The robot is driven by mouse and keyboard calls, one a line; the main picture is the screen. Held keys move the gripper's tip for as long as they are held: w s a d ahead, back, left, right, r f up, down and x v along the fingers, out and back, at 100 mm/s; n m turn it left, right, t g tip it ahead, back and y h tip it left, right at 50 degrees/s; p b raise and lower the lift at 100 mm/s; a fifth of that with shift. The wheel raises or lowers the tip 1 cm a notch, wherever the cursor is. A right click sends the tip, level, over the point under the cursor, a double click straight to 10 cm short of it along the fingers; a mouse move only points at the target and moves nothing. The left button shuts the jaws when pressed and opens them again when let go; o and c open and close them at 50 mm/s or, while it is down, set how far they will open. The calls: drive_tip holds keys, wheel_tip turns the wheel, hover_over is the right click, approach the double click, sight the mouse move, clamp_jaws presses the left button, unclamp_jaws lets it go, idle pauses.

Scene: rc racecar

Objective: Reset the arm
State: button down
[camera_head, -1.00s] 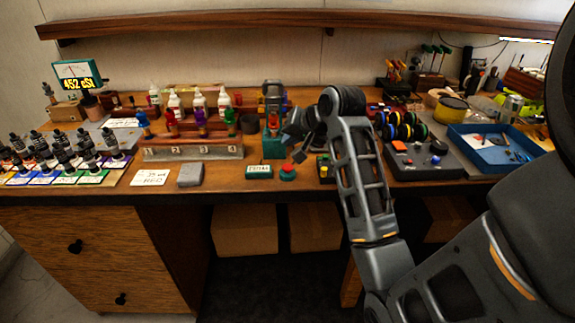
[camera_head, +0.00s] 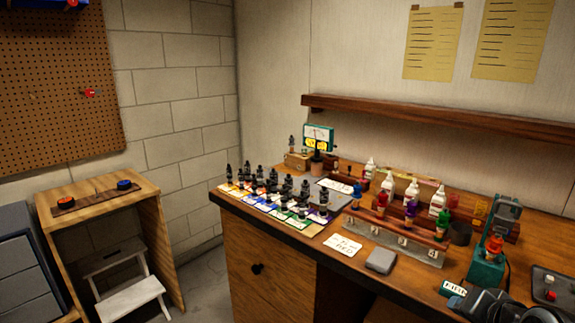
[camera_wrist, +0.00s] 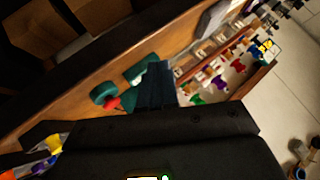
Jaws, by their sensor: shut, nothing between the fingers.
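In the wrist view, my gripper (camera_wrist: 155,85) points over the workbench, its dark ribbed fingers together with nothing seen between them. Its black body fills the lower part of that view. Near the fingers are a teal fixture (camera_wrist: 138,70) and a red button (camera_wrist: 112,104); I cannot tell whether anything touches. In the head view, only a dark part of my arm shows at the bottom right corner, in front of the bench edge; the fingers cannot be made out there.
A shelf (camera_head: 440,120) runs above. A wooden stand (camera_head: 95,184) and white step stool (camera_head: 130,295) stand left.

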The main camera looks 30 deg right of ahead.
drive_tip(key=s+a+f+n+t, duration=0.15)
drive_tip(key=s+a, duration=0.25)
drive_tip(key=a, duration=0.6)
drive_tip(key=s+a+f+n+t, duration=0.1)
drive_tip(key=s+a+f+n, duration=0.25)
drive_tip(key=a, duration=0.65)
drive_tip(key=s+a+r+n+t+y, duration=0.1)
drive_tip(key=s+a+r+n, duration=0.3)
drive_tip(key=s, duration=0.4)
drive_tip(key=s+a+r+n+t+y, duration=0.2)
drive_tip(key=s+a+r+n+y, duration=0.1)
drive_tip(key=s, duration=0.6)
wheel_tip(320, 180, up, 2)
drive_tip(key=shift+a+r+n+y, duration=0.1)
drive_tip(key=shift+a+n+y, duration=0.3)
drive_tip(key=shift+n, duration=0.4)
